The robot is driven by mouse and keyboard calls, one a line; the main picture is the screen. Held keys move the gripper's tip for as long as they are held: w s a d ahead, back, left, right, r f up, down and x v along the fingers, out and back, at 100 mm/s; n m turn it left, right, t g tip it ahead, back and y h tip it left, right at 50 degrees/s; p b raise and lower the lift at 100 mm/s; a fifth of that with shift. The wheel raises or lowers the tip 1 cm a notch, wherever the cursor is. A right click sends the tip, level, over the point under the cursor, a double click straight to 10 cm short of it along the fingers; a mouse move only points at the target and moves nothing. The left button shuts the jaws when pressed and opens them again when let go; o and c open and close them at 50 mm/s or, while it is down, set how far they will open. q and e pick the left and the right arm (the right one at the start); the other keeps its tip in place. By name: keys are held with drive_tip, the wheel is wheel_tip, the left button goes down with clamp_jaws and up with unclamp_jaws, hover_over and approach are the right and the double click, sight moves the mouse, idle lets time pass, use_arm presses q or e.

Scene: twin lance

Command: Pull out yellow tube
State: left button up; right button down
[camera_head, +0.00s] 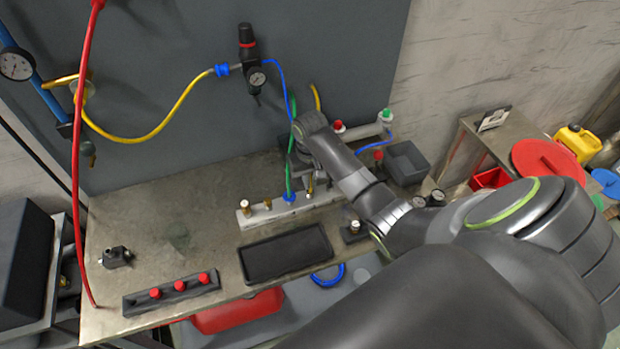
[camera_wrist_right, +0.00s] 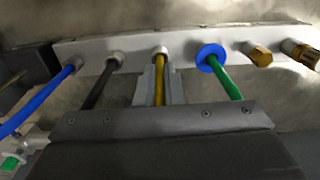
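The yellow tube (camera_wrist_right: 159,88) runs into the middle port of a pale manifold bar (camera_wrist_right: 135,48) in the right wrist view. In the head view, a short piece of yellow tube (camera_head: 316,97) shows above my arm. My right gripper (camera_wrist_right: 160,85) has its grey fingers close on both sides of the tube near its port and appears shut on it. In the head view, the right gripper (camera_head: 303,172) is over the manifold (camera_head: 268,213), partly hidden by its wrist. My left gripper is not in view.
A green tube (camera_wrist_right: 228,82) with a blue collar and a black tube (camera_wrist_right: 104,82) flank the yellow one. A blue tube (camera_wrist_right: 40,100) is farther left. A black tray (camera_head: 285,254) lies in front. Another yellow hose (camera_head: 155,130) hangs across the panel.

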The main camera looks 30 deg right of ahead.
drive_tip(key=shift+r+p, duration=0.55)
drive_tip(key=shift+r, duration=0.1)
idle(0.8)
drive_tip(key=shift+r, duration=1.75)
